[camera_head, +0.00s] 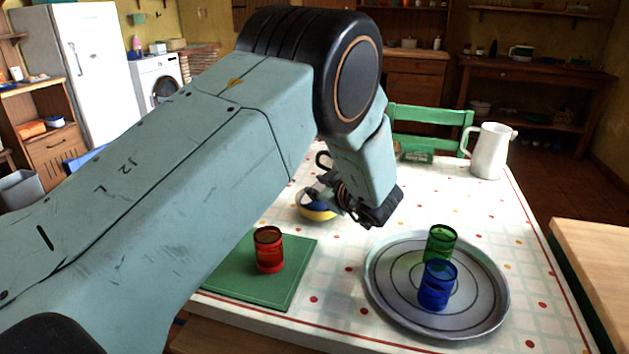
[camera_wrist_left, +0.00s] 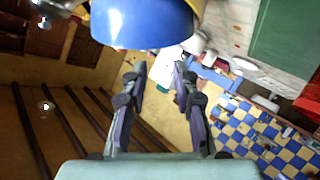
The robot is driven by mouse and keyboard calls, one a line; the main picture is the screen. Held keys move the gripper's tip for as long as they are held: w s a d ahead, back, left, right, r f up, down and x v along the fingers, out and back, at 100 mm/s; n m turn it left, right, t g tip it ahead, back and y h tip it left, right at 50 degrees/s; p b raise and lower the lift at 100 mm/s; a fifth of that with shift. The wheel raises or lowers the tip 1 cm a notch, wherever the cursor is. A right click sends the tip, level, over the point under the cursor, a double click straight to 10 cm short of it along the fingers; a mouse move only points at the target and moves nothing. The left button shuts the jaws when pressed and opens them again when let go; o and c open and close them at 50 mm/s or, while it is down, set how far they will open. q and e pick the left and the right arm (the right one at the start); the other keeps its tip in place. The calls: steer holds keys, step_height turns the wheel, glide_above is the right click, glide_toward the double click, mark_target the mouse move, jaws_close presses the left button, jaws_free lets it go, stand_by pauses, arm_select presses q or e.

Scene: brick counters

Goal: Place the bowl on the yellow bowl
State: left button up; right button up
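The yellow bowl (camera_head: 316,214) stands on the table behind the green board, partly hidden by my left gripper. A blue bowl (camera_head: 317,205) shows inside its rim and appears nested in it. In the left wrist view the blue bowl (camera_wrist_left: 140,24) fills the top, with a yellow edge (camera_wrist_left: 196,6) beside it. My left gripper (camera_head: 335,190) is close above the bowls at their right side. In the wrist view its two fingers (camera_wrist_left: 160,70) are apart with nothing between them, and the blue surface lies beyond the tips. My right gripper is not in view.
A red cup (camera_head: 268,250) stands on a green board (camera_head: 295,270). A green cup (camera_head: 441,243) and a blue cup (camera_head: 437,285) stand on a round grey tray (camera_head: 390,300). A white pitcher (camera_head: 489,151) stands at the back right. A green chair (camera_head: 430,116) is behind the table.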

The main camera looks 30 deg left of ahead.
arm_select(q)
steer(key=p+v, duration=0.7)
steer(key=v, duration=0.2)
steer(key=shift+s+d, duration=0.15)
steer(key=shift+s, duration=0.05)
